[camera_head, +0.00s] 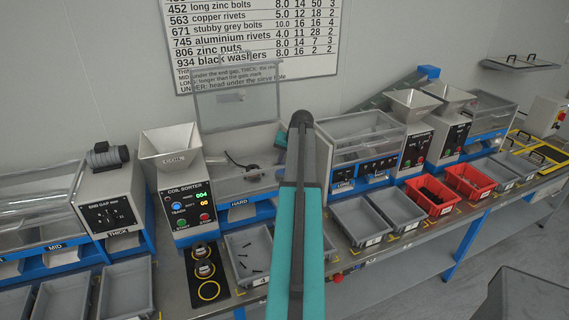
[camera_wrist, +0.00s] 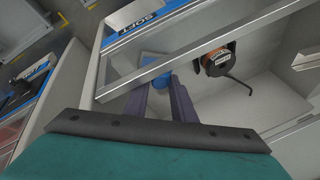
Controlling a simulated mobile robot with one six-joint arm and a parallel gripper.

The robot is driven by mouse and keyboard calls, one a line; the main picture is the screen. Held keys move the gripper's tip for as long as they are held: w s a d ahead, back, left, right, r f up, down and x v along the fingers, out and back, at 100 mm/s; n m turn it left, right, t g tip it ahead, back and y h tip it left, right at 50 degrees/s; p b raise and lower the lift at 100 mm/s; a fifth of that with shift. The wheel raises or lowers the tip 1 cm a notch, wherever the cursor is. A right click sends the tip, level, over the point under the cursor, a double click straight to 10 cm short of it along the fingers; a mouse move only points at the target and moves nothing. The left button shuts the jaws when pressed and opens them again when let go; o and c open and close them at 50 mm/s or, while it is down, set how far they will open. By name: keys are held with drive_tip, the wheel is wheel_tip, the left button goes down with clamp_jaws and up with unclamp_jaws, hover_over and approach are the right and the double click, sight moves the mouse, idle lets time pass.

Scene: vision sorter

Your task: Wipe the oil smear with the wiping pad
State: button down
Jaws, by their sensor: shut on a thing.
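My gripper (camera_wrist: 163,84) reaches down into the open box of the coil sorter (camera_head: 185,202). Its two dark fingers are shut on a small blue thing, which I take to be the wiping pad (camera_wrist: 162,87); only part of it shows between the fingers. Whether the pad touches the surface below I cannot tell. In the head view my teal arm hides most of the gripper and the pad. I cannot make out the oil smear in either view.
The sorter's clear lid (camera_head: 236,103) stands raised. Inside the box is an orange and black part (camera_wrist: 216,63) with a dark bent arm, right of my fingers. The box walls and front rail (camera_wrist: 190,57) are close around. A grey tray (camera_head: 236,233) with dark pieces stands in front.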

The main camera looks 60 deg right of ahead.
drive_tip(key=shift+s+a+f, duration=0.1)
drive_tip(key=shift+a+f, duration=0.1)
drive_tip(key=shift+a, duration=0.15)
idle(0.3)
drive_tip(key=shift+w+d+r, duration=0.25)
drive_tip(key=shift+w+d, duration=0.15)
drive_tip(key=shift+w, duration=0.2)
drive_tip(key=shift+w+d+r, duration=0.1)
drive_tip(key=shift+w+d, duration=0.65)
drive_tip(key=shift+w, duration=0.2)
drive_tip(key=shift+w+d, duration=0.15)
drive_tip(key=shift+w+d, duration=0.5)
drive_tip(key=shift+w, duration=0.2)
drive_tip(key=shift+w+d, duration=0.5)
drive_tip(key=shift+w, duration=0.2)
drive_tip(key=shift+w+d+f, duration=0.15)
drive_tip(key=shift+w+d, duration=0.4)
drive_tip(key=shift+w, duration=0.2)
drive_tip(key=shift+w+d+f, duration=0.15)
drive_tip(key=shift+w+d, duration=0.35)
drive_tip(key=shift+w, duration=0.25)
